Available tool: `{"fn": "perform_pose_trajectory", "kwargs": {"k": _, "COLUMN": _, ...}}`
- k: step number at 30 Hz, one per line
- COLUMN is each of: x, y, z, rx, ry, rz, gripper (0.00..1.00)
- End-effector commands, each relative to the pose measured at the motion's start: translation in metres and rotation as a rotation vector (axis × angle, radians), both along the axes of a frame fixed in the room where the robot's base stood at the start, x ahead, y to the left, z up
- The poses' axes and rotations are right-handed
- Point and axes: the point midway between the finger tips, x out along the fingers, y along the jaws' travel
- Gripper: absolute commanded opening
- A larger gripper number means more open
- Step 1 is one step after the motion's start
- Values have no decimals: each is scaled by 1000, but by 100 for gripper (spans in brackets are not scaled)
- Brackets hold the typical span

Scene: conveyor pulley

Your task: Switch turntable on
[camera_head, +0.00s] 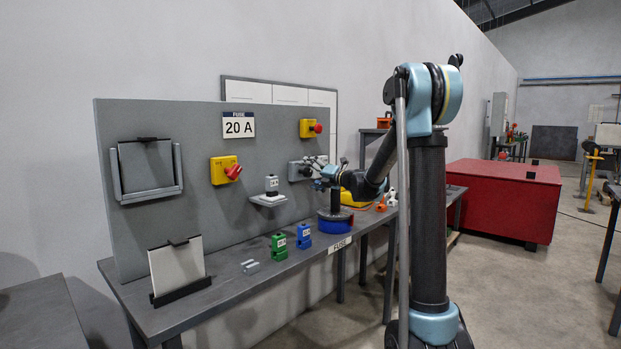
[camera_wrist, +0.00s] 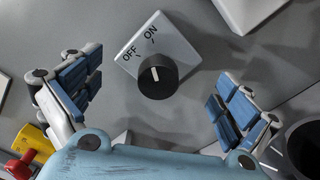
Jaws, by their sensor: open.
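A black rotary knob (camera_wrist: 158,78) sits on a light grey switch plate (camera_wrist: 165,40) marked OFF and ON. The knob's short white mark faces the label side; I cannot tell which label it points to. My gripper (camera_wrist: 160,70) is open, with one blue-padded finger on each side of the knob, apart from it. In the head view my gripper (camera_head: 318,172) is at the grey switch box (camera_head: 296,172) on the upright panel and partly hides it. A blue round base with a dark top (camera_head: 335,222), perhaps the turntable, stands on the bench below.
The grey panel (camera_head: 180,115) also carries a yellow box with a red rotary handle (camera_head: 225,170) and a yellow box with a red button (camera_head: 310,128). Green (camera_head: 279,246) and blue (camera_head: 304,235) fuse blocks stand on the bench. A dark round opening (camera_wrist: 306,148) is close by at lower right.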

Motion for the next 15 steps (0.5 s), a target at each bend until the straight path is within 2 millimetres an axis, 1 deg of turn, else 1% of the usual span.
{"fn": "perform_pose_trajectory", "kwargs": {"k": 10, "x": 0, "y": 0, "z": 0, "rx": 0, "ry": 0, "rz": 0, "gripper": 100}}
{"fn": "perform_pose_trajectory", "kwargs": {"k": 15, "x": -5, "y": -6, "z": 0, "rx": -1, "ry": -1, "rz": 0, "gripper": 100}}
